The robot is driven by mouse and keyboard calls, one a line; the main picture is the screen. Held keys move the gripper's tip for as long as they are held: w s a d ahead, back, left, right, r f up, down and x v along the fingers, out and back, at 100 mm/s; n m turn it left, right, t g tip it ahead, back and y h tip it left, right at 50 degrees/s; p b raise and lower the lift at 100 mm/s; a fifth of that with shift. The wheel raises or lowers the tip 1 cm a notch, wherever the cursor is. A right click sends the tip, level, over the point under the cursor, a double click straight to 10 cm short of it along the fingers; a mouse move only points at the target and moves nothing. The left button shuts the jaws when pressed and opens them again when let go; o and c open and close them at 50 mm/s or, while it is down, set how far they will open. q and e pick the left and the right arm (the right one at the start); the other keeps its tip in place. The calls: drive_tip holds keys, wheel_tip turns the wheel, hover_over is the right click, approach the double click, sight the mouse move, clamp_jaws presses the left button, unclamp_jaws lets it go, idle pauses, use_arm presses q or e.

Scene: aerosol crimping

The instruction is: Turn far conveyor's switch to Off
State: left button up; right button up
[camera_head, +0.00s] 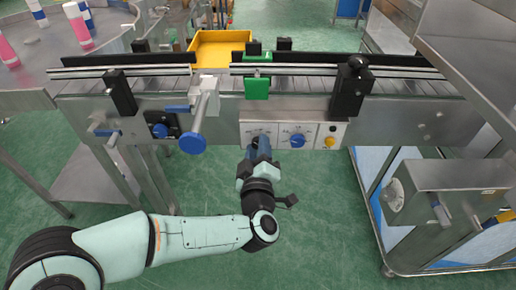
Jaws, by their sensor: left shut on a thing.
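A light grey control panel (284,130) is on the front side of the metal conveyor (400,118). A blue round knob (298,141) is at the panel's middle and a yellow knob (330,142) at its right. My left gripper (259,145) reaches up from below to the panel's left part. It is shut on the switch knob there, which its fingers mostly hide. The switch's pointing direction cannot be read. My right gripper is not in view.
A blue handwheel (192,143) on a shaft sticks out left of the panel. A yellow bin (218,47) stands behind the conveyor. Pink-and-white bottles (78,24) stand on the round table at upper left. A steel cart (440,250) is at right. Green floor below is open.

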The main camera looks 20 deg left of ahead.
use_arm(q)
drive_tip(key=shift+n, duration=0.3)
drive_tip(key=o, duration=1)
drive_tip(key=shift+o, duration=0.2)
drive_tip(key=p+v, duration=0.2)
drive_tip(key=v, duration=1.1)
drive_tip(key=shift+s, duration=0.2)
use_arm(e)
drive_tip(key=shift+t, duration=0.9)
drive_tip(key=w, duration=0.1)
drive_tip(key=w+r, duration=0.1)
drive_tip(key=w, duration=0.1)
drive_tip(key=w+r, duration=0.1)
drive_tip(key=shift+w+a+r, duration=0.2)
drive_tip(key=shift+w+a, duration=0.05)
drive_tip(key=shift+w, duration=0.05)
use_arm(q)
drive_tip(key=shift+d, duration=0.1)
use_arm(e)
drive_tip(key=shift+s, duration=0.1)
